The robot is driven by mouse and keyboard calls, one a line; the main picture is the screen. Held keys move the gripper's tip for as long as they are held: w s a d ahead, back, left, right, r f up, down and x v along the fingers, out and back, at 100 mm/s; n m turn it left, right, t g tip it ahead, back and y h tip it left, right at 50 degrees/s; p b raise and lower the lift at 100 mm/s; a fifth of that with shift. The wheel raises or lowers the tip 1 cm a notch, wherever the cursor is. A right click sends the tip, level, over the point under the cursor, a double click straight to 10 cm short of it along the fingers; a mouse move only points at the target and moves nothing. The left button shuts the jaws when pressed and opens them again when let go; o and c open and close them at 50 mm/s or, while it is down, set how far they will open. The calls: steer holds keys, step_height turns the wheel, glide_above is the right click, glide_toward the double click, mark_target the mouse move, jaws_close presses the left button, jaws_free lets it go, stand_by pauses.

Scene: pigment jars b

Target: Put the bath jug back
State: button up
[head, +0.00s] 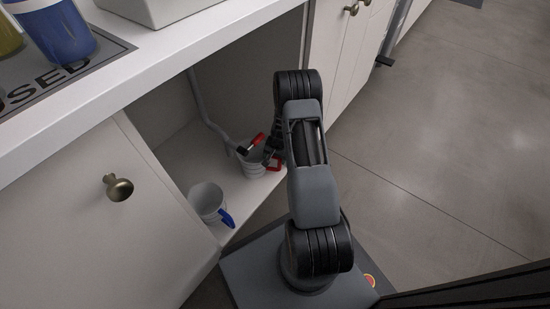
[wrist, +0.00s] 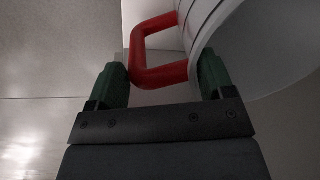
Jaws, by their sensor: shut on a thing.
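A pale grey jug with a red handle (head: 254,168) is inside the open under-counter cabinet, at the shelf's right part. My gripper (head: 271,154) is at its right side, partly hidden by my arm. I cannot tell whether this jug touches the shelf. A second pale jug with a blue handle (head: 208,203) stands on the shelf near its front left. Neither jug shows a label.
The counter (head: 150,70) overhead carries a blue jar (head: 58,32) on a mat marked "USED" (head: 108,50).

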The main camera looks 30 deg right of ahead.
steer(key=shift+f, duration=0.1)
steer(key=o, duration=1.8)
